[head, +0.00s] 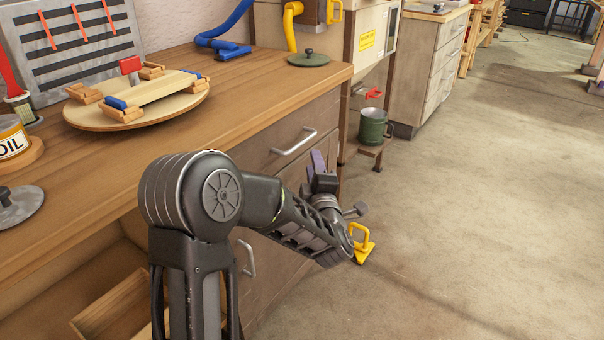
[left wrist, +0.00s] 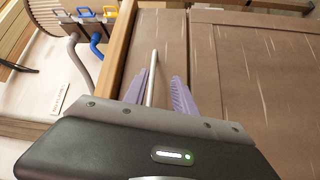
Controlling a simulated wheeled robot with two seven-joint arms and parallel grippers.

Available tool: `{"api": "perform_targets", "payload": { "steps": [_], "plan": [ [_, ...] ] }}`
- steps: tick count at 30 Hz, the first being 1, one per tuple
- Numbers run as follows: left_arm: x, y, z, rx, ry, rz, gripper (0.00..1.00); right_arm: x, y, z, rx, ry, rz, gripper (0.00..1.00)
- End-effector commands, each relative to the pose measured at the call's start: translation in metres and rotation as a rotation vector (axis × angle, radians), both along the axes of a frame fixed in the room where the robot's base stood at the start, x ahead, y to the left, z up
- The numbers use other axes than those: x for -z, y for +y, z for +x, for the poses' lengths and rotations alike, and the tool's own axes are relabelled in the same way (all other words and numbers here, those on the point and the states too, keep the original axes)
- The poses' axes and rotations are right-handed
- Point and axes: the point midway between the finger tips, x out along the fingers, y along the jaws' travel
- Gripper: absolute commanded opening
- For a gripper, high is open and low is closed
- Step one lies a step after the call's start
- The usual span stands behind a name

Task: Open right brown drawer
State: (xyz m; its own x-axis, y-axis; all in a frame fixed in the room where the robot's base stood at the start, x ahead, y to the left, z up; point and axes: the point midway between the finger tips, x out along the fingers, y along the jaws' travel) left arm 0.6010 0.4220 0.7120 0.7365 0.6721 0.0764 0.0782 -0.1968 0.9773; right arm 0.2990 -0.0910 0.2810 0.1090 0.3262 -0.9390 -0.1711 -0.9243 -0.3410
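The brown drawer (head: 262,140) sits just under the wooden worktop's right part and looks shut. It carries a silver bar handle (head: 294,142). My left gripper (head: 318,161), with purple fingers, is in front of the cabinet near the handle's right end. In the left wrist view the gripper (left wrist: 162,80) is open, and the handle (left wrist: 153,70) lies between its two spread fingers in the picture. I see no finger closed on the bar, and cannot tell how deep the bar sits between them. My right gripper is out of view.
A lower brown front with its own handle (head: 248,258) is partly behind my left arm. An open wooden drawer or box (head: 110,305) shows at bottom left. A green mug (head: 373,127) stands on a small stool beyond the cabinet.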

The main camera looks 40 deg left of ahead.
Motion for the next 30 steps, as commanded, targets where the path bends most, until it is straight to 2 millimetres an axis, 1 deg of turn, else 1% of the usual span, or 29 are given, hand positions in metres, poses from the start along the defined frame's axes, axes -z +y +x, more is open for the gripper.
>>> {"api": "perform_targets", "payload": {
  "steps": [1,3,7,17,23,30],
  "plan": [
    [0.001,0.006,-0.003,-0.022,-0.040,-0.004,0.32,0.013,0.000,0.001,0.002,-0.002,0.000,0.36],
    [-0.007,0.012,-0.007,-0.045,-0.073,-0.008,0.32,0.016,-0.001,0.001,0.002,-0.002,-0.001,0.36],
    [-0.012,0.015,-0.009,-0.056,-0.090,-0.011,0.32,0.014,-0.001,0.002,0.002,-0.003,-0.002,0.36],
    [-0.012,0.017,-0.006,-0.054,-0.085,-0.009,0.32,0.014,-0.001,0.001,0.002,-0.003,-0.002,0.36],
    [-0.014,0.033,0.008,-0.056,-0.086,-0.008,0.32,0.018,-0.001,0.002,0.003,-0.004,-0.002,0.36],
    [-0.018,0.059,0.034,-0.055,-0.086,-0.009,0.32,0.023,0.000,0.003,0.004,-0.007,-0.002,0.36]
  ]
}}
